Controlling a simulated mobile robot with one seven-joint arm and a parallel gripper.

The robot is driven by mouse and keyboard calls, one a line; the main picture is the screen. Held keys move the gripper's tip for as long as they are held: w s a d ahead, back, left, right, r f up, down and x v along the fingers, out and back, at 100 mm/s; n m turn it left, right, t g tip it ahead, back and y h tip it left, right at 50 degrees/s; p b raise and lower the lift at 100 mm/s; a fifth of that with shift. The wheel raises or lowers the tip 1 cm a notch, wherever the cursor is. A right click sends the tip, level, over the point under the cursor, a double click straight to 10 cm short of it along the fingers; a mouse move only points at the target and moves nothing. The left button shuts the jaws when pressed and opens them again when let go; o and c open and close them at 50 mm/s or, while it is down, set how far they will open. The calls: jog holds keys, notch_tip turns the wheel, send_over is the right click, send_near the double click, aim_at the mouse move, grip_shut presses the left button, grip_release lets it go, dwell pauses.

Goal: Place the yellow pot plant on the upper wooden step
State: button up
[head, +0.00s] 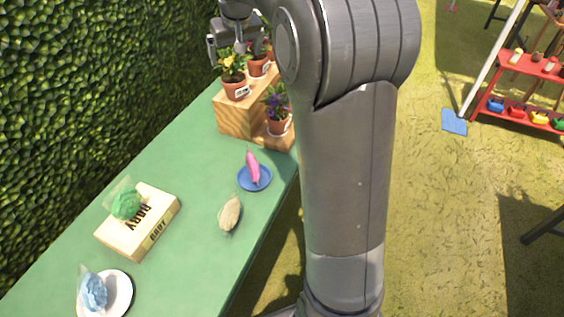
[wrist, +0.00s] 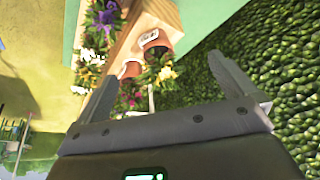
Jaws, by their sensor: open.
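The yellow pot plant (head: 233,64) stands upright in a terracotta pot with a white label. It rests on the upper wooden step (head: 232,118), at its near left end. My gripper (head: 228,43) is just above the plant, partly hidden by my arm. In the wrist view, my gripper (wrist: 163,65) is open, with its fingers apart. Yellow flowers (wrist: 164,74) and a terracotta pot show between the fingers, beyond them. Nothing is held. I cannot tell whether a finger touches the leaves.
Other potted plants stand behind on the upper step. A purple-flowered pot (head: 278,120) is on the lower step (head: 274,140).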

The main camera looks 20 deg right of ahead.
jog(key=s+a+r, duration=0.1)
jog(key=s+r, duration=0.2)
jog(key=s, duration=0.8)
jog(key=s+f, duration=0.3)
jog(key=s, duration=1)
jog(key=s+a+f, duration=0.1)
jog(key=s+f, duration=0.3)
jog(key=s, duration=1)
jog(key=shift+f+m+t, duration=0.15)
jog(key=shift+m+t, duration=0.25)
